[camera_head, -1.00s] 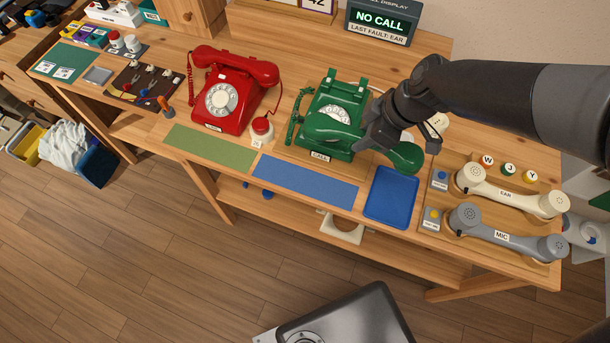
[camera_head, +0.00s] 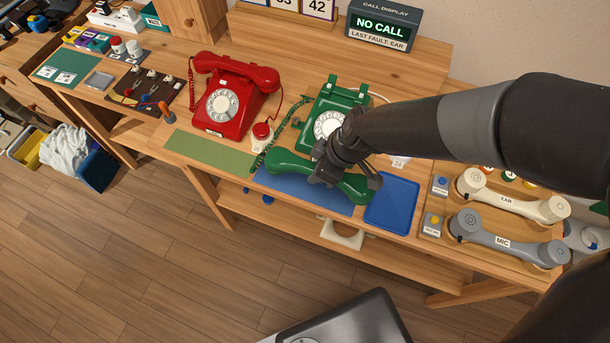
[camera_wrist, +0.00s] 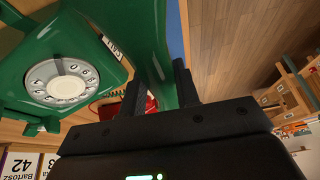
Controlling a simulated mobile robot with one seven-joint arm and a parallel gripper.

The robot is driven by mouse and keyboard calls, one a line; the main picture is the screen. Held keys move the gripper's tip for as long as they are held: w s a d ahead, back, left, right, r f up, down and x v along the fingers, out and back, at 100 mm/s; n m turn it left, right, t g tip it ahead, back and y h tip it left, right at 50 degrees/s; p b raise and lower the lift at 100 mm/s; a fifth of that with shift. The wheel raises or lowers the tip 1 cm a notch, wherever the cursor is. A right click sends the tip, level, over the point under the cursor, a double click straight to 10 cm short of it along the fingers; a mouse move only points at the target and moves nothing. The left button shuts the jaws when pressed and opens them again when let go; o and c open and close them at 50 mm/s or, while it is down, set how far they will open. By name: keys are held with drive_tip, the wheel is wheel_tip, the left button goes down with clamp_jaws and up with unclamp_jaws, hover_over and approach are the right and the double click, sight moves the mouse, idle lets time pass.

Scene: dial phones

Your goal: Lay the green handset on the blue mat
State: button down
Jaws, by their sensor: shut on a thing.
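The green handset (camera_head: 291,172) is in my gripper (camera_head: 325,178), which is shut on its middle. In the head view it lies lengthwise over the blue mat (camera_head: 312,197), covering the mat's upper part; whether it touches the mat I cannot tell. Its coiled cord runs from its left end up to the green phone (camera_head: 331,112), whose cradle is empty. In the wrist view the gripper fingers (camera_wrist: 170,85) reach to the green handset (camera_wrist: 182,60), with the green phone (camera_wrist: 60,80) to the left.
The red phone (camera_head: 226,95) with its handset on and the green mat (camera_head: 210,148) are to the left. A blue tray (camera_head: 392,203) is close on the right. Cream (camera_head: 510,198) and grey (camera_head: 505,238) handsets lie farther right. The table's front edge is just below the mat.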

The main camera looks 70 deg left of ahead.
sight(309, 167)
drive_tip(key=shift+s+a+f, duration=1)
drive_tip(key=shift+s+a, duration=0.05)
drive_tip(key=shift+s, duration=0.2)
drive_tip(key=shift+f, duration=1.95)
drive_tip(key=shift+f, duration=0.1)
drive_tip(key=c, duration=1.1)
unclamp_jaws()
drive_tip(key=v, duration=1.2)
